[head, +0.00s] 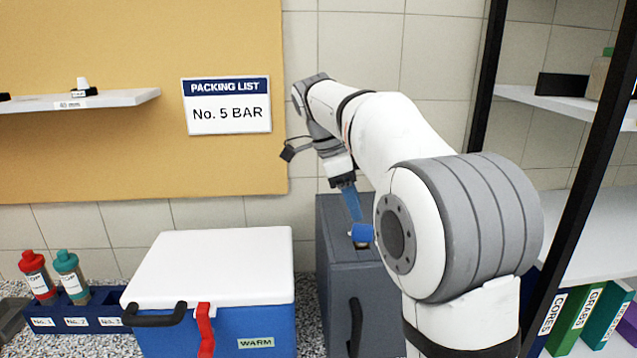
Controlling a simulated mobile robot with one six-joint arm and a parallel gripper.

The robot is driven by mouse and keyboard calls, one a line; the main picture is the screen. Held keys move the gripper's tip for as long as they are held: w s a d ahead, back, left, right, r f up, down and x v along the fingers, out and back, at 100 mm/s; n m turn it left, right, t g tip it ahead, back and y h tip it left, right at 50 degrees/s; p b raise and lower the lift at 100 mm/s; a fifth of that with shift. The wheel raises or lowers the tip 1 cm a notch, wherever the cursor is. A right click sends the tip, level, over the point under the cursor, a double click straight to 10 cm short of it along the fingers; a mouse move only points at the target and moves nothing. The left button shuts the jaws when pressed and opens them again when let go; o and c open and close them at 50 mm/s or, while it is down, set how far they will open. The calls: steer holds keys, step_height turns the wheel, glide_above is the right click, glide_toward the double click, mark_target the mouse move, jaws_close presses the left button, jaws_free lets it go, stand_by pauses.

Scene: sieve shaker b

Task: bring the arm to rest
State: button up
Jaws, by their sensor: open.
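My arm reaches up and back through the right half of the head view. My gripper (354,205) hangs from its far end, with a blue finger pointing down over the dark grey cabinet (340,285). A small blue thing (361,234) shows just below the fingertip, on or above the cabinet top. I cannot tell if the finger touches it. The jaws are open, and I see nothing held between them. My arm hides part of the cabinet and whatever lies behind it.
A blue cooler (270,320) with a closed white lid (215,262) stands left of the cabinet. A rack (75,318) holds red-capped and teal-capped bottles. A shelf unit with a black post (590,165) stands close on the right. A packing list (227,106) reads "No. 5 BAR".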

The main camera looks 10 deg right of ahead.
steer(key=s+f+n+t+y, duration=0.1)
steer(key=s+f+n, duration=0.4)
steer(key=s, duration=0.3)
steer(key=s+d+f+n+t+y, duration=0.1)
steer(key=s+f+n+t, duration=0.1)
steer(key=s+f+n, duration=0.3)
steer(key=s+d+f+n+t+y, duration=0.1)
steer(key=s+f+n+y, duration=0.1)
steer(key=s+f+n, duration=0.3)
steer(key=s+n, duration=0.4)
steer(key=s, duration=0.3)
steer(key=shift+d+n, duration=0.15)
steer(key=shift+n, duration=0.25)
steer(key=shift+f, duration=0.1)
